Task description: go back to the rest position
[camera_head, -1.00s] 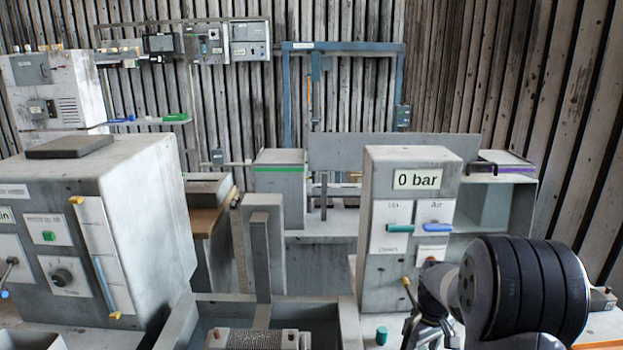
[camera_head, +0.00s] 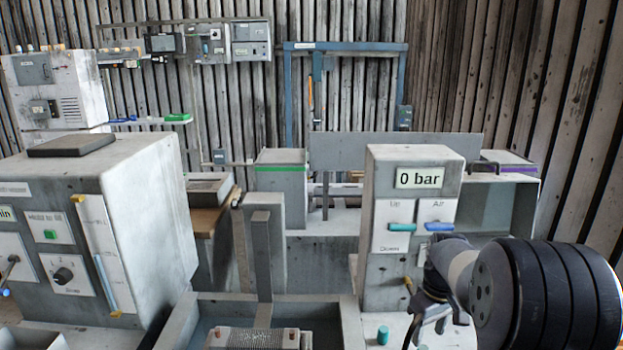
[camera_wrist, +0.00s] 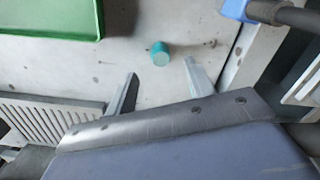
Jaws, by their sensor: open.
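My gripper (camera_wrist: 160,92) shows in the wrist view with its two fingers spread apart and nothing between them. A teal cylinder (camera_wrist: 160,54) stands on the pale bench top just beyond the fingertips in that view, apart from them. The same teal cylinder (camera_head: 382,335) shows in the head view at the foot of the grey box reading "0 bar" (camera_head: 413,243). My arm is at the lower right of the head view, in front of that box's right side. The fingers are hard to make out there.
The grey box carries a teal lever (camera_head: 402,227) and a blue lever (camera_head: 439,227). A grey basin (camera_head: 190,322) with a ribbed block (camera_head: 252,338) stands at bottom centre. A large control cabinet (camera_head: 150,215) fills the left. A green tray (camera_wrist: 50,18) shows in the wrist view.

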